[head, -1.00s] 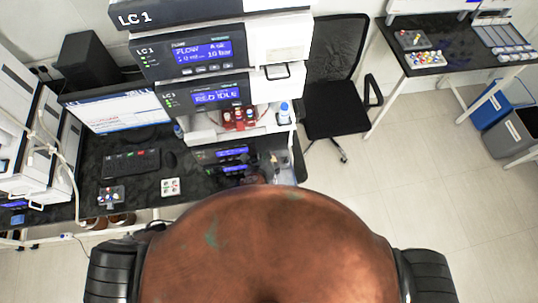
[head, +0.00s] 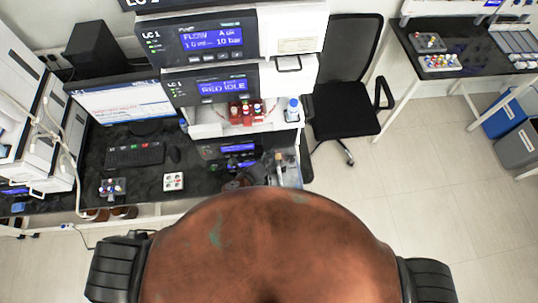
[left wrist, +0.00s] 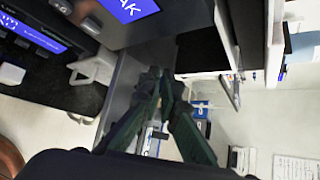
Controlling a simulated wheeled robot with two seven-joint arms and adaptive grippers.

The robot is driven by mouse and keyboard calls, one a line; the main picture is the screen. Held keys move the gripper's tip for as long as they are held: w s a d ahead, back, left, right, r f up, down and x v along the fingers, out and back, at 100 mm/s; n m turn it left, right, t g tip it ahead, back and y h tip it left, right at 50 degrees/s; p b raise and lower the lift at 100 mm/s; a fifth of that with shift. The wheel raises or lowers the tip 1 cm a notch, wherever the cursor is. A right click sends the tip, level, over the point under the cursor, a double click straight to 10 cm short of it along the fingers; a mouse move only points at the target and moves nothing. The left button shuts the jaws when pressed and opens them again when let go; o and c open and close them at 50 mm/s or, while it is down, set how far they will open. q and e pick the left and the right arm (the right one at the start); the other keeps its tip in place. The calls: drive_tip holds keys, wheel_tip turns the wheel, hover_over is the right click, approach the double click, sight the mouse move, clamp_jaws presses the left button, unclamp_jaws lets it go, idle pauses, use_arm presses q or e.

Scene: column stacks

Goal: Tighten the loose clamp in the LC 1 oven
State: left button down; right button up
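The LC 1 stack stands at the back centre in the head view, with a display module (head: 213,40) reading FLOW and another (head: 212,87) reading RED IDLE. Small blue displays (head: 240,150) sit lower down, partly hidden by my body. In the left wrist view a blue display (left wrist: 135,8) ends in "AK". I cannot make out the oven's inside or the loose clamp. My left gripper (left wrist: 162,84) has its dark green fingertips together beside a grey panel (left wrist: 122,88); nothing is clearly held. In the head view it is mostly hidden. My right gripper does not show.
Red-capped bottles (head: 246,112) and a clear blue-capped bottle (head: 292,110) stand on the stack's shelf. A monitor (head: 118,102) and keyboard (head: 135,156) are left. A side bench (head: 480,88) is at back right.

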use_arm(q)
drive_tip(key=c, duration=2.2)
unclamp_jaws()
drive_tip(key=v, duration=1.2)
